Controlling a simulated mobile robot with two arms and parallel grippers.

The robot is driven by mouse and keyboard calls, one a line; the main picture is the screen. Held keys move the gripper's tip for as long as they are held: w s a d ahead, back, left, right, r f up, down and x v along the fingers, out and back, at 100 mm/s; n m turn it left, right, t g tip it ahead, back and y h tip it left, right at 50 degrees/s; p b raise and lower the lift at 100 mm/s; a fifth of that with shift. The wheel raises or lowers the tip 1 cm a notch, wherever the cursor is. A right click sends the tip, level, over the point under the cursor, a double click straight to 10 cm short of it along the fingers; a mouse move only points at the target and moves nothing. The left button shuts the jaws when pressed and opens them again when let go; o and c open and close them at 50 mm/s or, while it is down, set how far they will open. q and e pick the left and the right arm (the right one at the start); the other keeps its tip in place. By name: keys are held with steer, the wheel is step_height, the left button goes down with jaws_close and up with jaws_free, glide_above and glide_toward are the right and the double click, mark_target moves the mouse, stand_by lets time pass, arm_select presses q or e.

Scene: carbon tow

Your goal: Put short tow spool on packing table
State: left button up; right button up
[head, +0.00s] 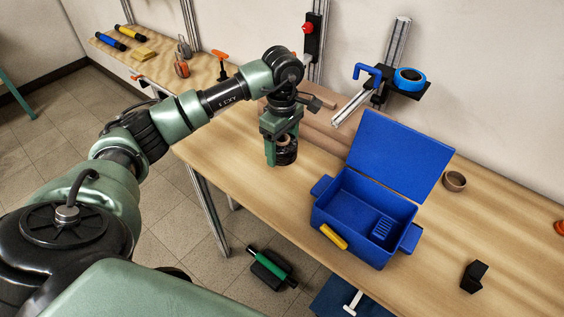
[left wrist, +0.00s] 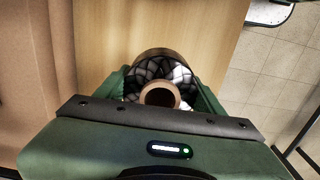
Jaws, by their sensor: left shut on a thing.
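The short tow spool (head: 287,154) is dark with a brown core and sits in my left gripper (head: 279,149), above or on the wooden table (head: 260,191). I cannot tell if its base touches the wood. In the left wrist view the spool (left wrist: 152,69) shows end-on, with black woven-looking tow around a brown ring. The green fingers of my left gripper (left wrist: 163,95) are closed on its two sides. The gripper points down, and the table (left wrist: 113,40) lies below it. My right gripper is not in view.
An open blue box (head: 340,215) with a yellow handle stands to the right of the spool. A small brown ring (head: 455,181) and a black block (head: 474,277) lie farther right. Brown boards lie behind the gripper along the wall. Bare wood lies around the spool's front.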

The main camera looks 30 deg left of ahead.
arm_select(q)
step_height(320, 180, down, 3)
steer(key=shift+r, duration=0.1)
step_height(320, 180, down, 4)
steer(key=shift+p, duration=0.6)
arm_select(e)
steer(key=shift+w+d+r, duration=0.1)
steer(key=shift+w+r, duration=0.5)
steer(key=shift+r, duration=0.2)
arm_select(q)
steer(key=shift+f, duration=0.25)
steer(key=o, duration=1.6)
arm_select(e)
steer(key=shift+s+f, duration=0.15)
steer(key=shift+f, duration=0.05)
